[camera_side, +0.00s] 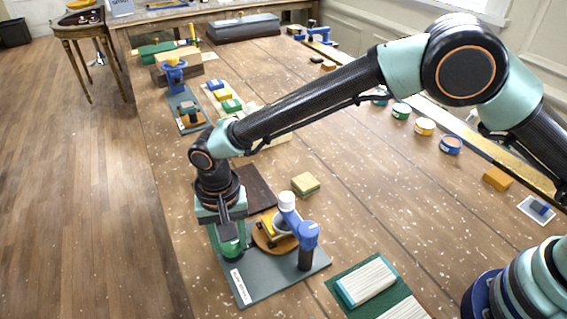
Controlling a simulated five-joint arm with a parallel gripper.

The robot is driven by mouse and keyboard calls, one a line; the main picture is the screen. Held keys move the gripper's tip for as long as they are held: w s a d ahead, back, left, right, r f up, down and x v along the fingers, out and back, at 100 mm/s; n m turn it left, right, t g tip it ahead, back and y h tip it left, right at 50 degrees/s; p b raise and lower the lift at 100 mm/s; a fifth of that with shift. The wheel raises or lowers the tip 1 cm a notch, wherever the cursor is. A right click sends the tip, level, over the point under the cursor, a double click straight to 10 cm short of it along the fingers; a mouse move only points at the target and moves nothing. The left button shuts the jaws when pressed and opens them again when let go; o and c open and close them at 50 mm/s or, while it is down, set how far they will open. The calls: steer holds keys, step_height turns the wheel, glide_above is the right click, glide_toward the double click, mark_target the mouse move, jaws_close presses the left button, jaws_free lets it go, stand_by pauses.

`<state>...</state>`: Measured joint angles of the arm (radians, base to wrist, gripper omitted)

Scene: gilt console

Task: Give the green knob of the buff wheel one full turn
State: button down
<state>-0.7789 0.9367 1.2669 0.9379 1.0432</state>
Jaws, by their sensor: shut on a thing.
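The buff wheel rig stands on a grey base plate (285,285) with a white label, at the near left part of the table. Its round tan wheel (264,243) lies flat in the middle of the plate. A blue arm with a white cap (287,201) and a blue-topped dark post (307,240) stand beside it. The green knob (232,246) is at the plate's left side. My gripper (228,226) points down from above and is shut on the green knob. The fingers and my wrist hide the knob's upper part.
A yellow-green block (305,184) sits behind the rig, near a dark brown sheet (256,190). A green mat (402,304) with a pale ribbed block (367,281) lies to the right. Several small round tins stand along the right side. The table edge is close at left.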

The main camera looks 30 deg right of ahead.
mark_target(231, 244)
steer(key=shift+r, duration=0.1)
steer(key=shift+c, duration=1.9)
jaws_free()
step_height(231, 244, up, 12)
